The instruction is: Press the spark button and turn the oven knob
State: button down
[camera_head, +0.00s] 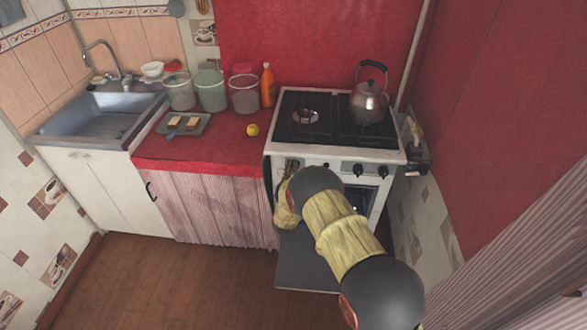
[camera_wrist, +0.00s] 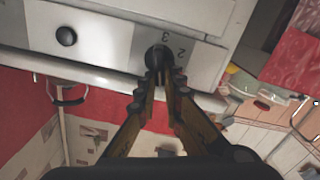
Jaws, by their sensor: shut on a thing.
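The white stove (camera_head: 340,153) stands at the right of the counter. Black knobs (camera_head: 358,170) show on the right part of its front panel; my arm hides much of the left part. In the wrist view, my gripper (camera_wrist: 160,82) is at a black knob (camera_wrist: 157,56) with the figures 2 and 3 beside it. Its fingers are closed in on the knob, fingertips touching its near side. Another round black knob or button (camera_wrist: 66,36) sits apart to the left on the white panel. I cannot tell which control is the spark button.
A metal kettle (camera_head: 369,102) stands on the stove's right rear. A dark panel (camera_head: 305,265) juts out low in front of the stove. Tubs, an orange bottle (camera_head: 267,85), a yellow fruit (camera_head: 252,130) and a tray (camera_head: 184,126) stand on the red counter. The wooden floor to the left is clear.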

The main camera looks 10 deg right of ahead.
jog(key=f+n, duration=0.1)
jog(key=n, duration=0.5)
jog(key=f+n, duration=0.1)
jog(key=n, duration=0.6)
jog(key=a+f+n, duration=0.1)
jog(key=n, duration=0.6)
jog(key=shift+w+a, duration=0.1)
jog(key=shift+f+n, duration=0.1)
jog(key=shift+n, duration=0.2)
jog(key=c, duration=2)
grip_release()
jog(key=shift+c, duration=0.2)
jog(key=shift+o, duration=0.6)
jog(key=v, duration=1.2)
